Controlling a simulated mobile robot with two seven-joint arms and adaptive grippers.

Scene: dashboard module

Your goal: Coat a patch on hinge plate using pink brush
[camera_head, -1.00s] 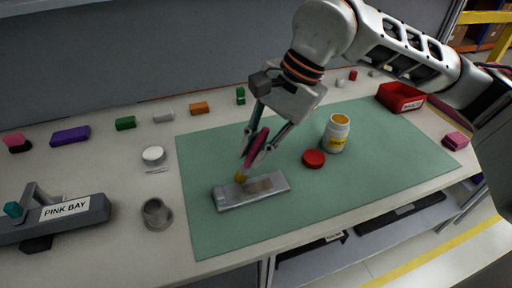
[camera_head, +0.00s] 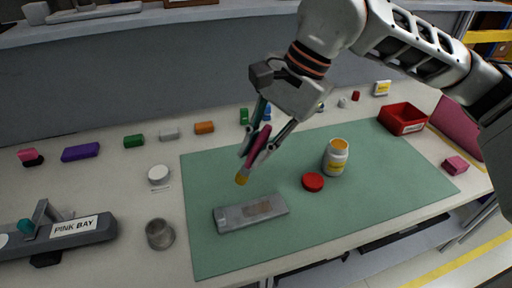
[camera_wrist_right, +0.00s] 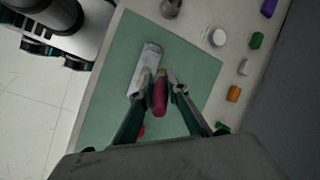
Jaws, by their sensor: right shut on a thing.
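My right gripper (camera_head: 256,148) is shut on the pink brush (camera_head: 258,143), which points down and is tilted. Its yellowish tip (camera_head: 241,179) is above the plate's far edge, apart from it. The brush's pink handle also shows in the right wrist view (camera_wrist_right: 160,97). My left gripper is not in view.
A red bin (camera_head: 402,119) is at the back right.

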